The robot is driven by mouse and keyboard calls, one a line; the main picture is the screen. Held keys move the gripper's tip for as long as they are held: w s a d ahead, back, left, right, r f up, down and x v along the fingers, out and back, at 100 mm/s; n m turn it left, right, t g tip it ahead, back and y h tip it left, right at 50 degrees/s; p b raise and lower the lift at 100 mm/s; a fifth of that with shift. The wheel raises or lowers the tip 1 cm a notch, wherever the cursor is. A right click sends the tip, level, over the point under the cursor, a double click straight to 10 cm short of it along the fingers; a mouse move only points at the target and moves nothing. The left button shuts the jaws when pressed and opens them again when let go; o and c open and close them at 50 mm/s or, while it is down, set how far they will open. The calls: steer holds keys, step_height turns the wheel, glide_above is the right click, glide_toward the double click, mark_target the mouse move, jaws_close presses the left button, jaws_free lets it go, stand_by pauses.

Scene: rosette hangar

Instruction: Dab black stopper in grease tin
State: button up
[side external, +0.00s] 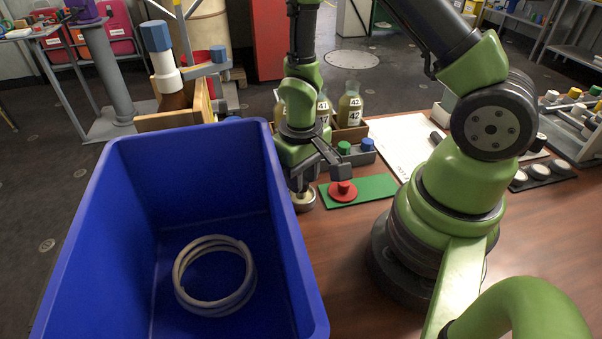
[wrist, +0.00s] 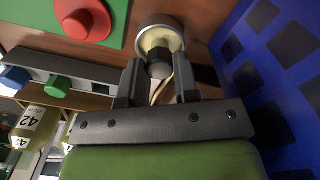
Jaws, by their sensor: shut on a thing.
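My gripper (wrist: 158,82) is shut on the black stopper (wrist: 159,63), which shows dark between the two fingers in the wrist view. The stopper is over the round grease tin (wrist: 146,25), with pale grease (wrist: 172,43) visible around it. I cannot tell how deep the stopper sits or whether it touches the grease. In the side view, my gripper (side external: 307,172) points down beside the blue bin, directly above the tin (side external: 304,203) on the table. The stopper is hidden there behind the gripper and the bin edge.
A blue bin (side external: 90,215) holding a coiled hose (side external: 250,280) stands close left of the tin. A red knobbed disc (side external: 343,193) lies on a green plate (side external: 378,186) to the right. Behind are a grey rack (side external: 355,159) with green and blue stoppers, and labelled bottles (side external: 350,110).

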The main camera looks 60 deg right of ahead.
steer(key=shift+r, duration=3.75)
